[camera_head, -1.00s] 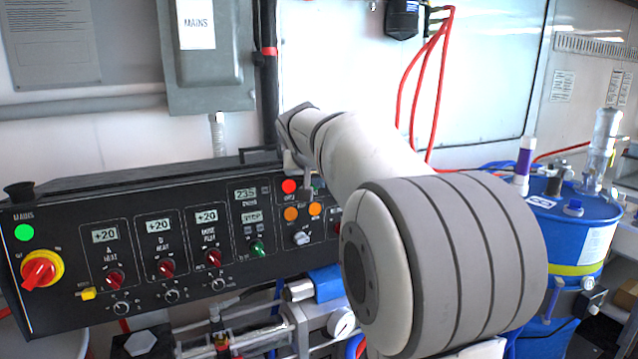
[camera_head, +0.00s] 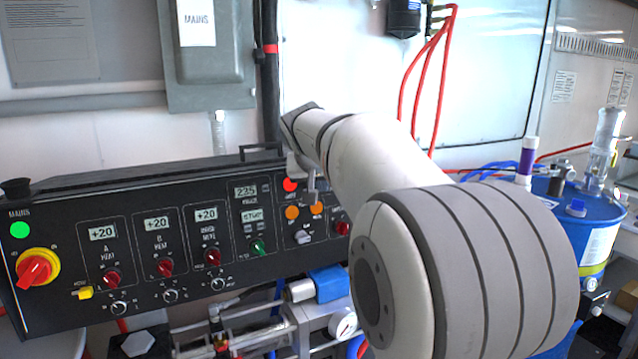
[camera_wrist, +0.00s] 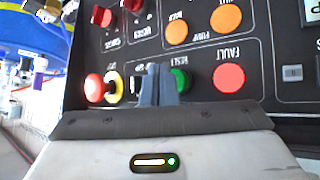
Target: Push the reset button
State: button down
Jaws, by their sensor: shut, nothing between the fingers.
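The reset button (camera_wrist: 180,80) is a green round button beside a RESET label, inverted in the wrist view, on the black control panel (camera_head: 185,285). In the head view it is hidden behind my gripper. My gripper (camera_wrist: 158,86) is shut and empty, its grey fingers pointing at the panel. In the wrist view the fingertips stand just left of the button and overlap its left edge. In the head view my gripper (camera_head: 311,190) is just right of a lit red fault lamp (camera_head: 290,185). I cannot tell whether the fingers touch the panel.
A red emergency stop (camera_wrist: 95,87) with a yellow ring lies left of the fingers in the wrist view. The red fault lamp (camera_wrist: 229,77) is to their right. Orange lamps (camera_head: 292,212) sit below the gripper in the head view. A blue drum (camera_head: 590,225) stands right.

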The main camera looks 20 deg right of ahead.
jog(key=s, duration=0.2)
jog(key=s+r+b, duration=0.1)
jog(key=s, duration=0.1)
jog(key=shift+s, duration=0.2)
dwell(0.6)
jog(key=s+a+f+n+g+y, duration=0.2)
jog(key=s+a+f, duration=0.5)
jog(key=s+f, duration=0.5)
jog(key=s+a+f+n+g+y, duration=0.2)
jog(key=s+a+f, duration=0.6)
jog(key=s+f, duration=0.4)
jog(key=shift+s+n+g+y, duration=0.4)
jog(key=shift+s+n+y, duration=0.05)
jog(key=shift+n+y, duration=0.05)
jog(key=shift+f, duration=0.1)
